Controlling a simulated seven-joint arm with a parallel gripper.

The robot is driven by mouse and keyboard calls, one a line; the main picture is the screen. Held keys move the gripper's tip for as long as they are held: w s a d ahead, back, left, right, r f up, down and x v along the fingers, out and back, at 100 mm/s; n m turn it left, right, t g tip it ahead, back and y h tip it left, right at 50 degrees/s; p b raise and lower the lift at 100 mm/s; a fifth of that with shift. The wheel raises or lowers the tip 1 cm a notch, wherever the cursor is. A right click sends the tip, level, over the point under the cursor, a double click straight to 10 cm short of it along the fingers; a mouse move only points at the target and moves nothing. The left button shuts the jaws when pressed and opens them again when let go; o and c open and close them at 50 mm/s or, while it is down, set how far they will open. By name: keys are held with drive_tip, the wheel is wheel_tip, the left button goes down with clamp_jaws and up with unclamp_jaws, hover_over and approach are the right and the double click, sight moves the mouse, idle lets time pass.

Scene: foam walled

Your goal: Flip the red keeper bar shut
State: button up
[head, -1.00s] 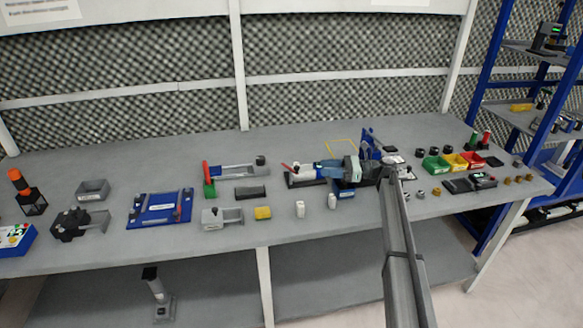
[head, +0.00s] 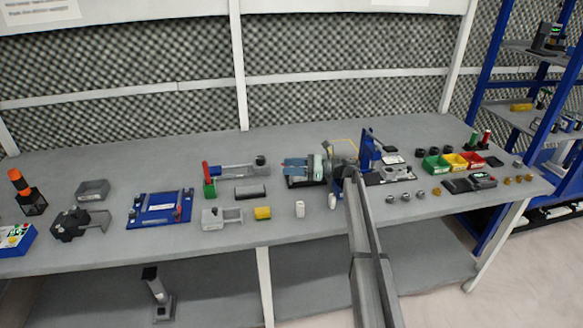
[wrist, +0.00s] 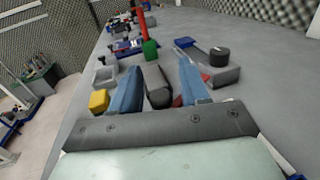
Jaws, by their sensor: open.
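I cannot tell which of the two is the keeper bar. My gripper (head: 285,167) is open and points left over a dark base (head: 303,183). In the wrist view its blue fingers (wrist: 158,68) are apart, with nothing gripped. The upright bar is beyond them, apart.
A black cylinder (head: 261,160) stands on the grey fixture's right end. White bottles (head: 300,209) stand near the front. A blue stand (head: 368,150) is to the right.

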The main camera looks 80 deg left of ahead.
clamp_jaws()
idle(0.5)
drive_tip(key=shift+s+y, duration=0.1)
drive_tip(key=shift+y, duration=0.2)
drive_tip(key=shift+s+a+m+t+y, duration=0.25)
drive_tip(key=shift+s+m+t+y, duration=0.05)
drive_tip(key=shift+m+t+y, duration=2.05)
drive_tip(key=shift+s+a+m+t+y, duration=0.25)
drive_tip(key=shift+s+m+t+y, duration=0.1)
drive_tip(key=shift+m+t+y, duration=1.95)
drive_tip(key=shift+s+a+m+t+y, duration=0.3)
drive_tip(key=shift+m+t+y, duration=1.55)
drive_tip(key=shift+t, duration=0.9)
drive_tip(key=shift+a+m+t, duration=0.1)
drive_tip(key=shift+m+t, duration=0.5)
drive_tip(key=shift+t, duration=0.1)
